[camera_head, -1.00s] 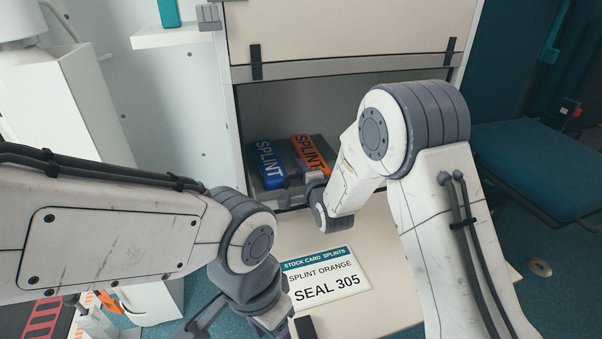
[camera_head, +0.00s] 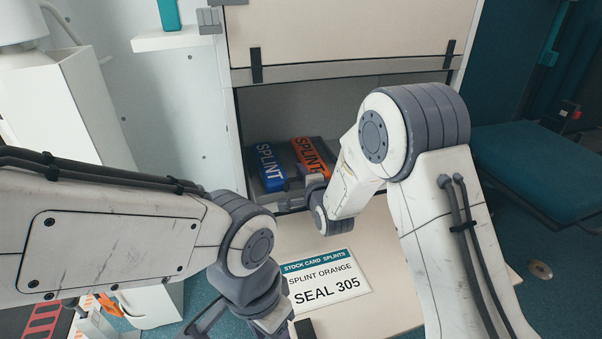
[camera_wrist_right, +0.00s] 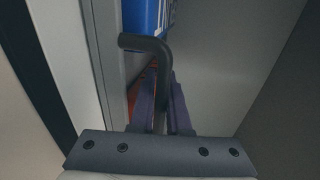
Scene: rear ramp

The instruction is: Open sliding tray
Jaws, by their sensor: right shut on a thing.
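The grey sliding tray (camera_head: 262,195) sits in the low opening of the cabinet and holds a blue splint pack (camera_head: 270,166) and an orange splint pack (camera_head: 309,155). My right gripper (camera_head: 297,186) is at the front of the tray, partly hidden by its own wrist. In the right wrist view its fingers are shut on a dark bent bar handle (camera_wrist_right: 147,44), with the blue pack beyond it. My left gripper is at the bottom edge of the head view, only partly in view; its fingertips are cut off.
A stock card (camera_head: 325,280) reading "SPLINT ORANGE SEAL 305" lies on the pale worktop (camera_head: 385,290) in front of the tray. The cabinet's upper panel (camera_head: 350,35) is above the opening. A teal seat (camera_head: 535,165) stands at right, a white shelf (camera_head: 175,38) at upper left.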

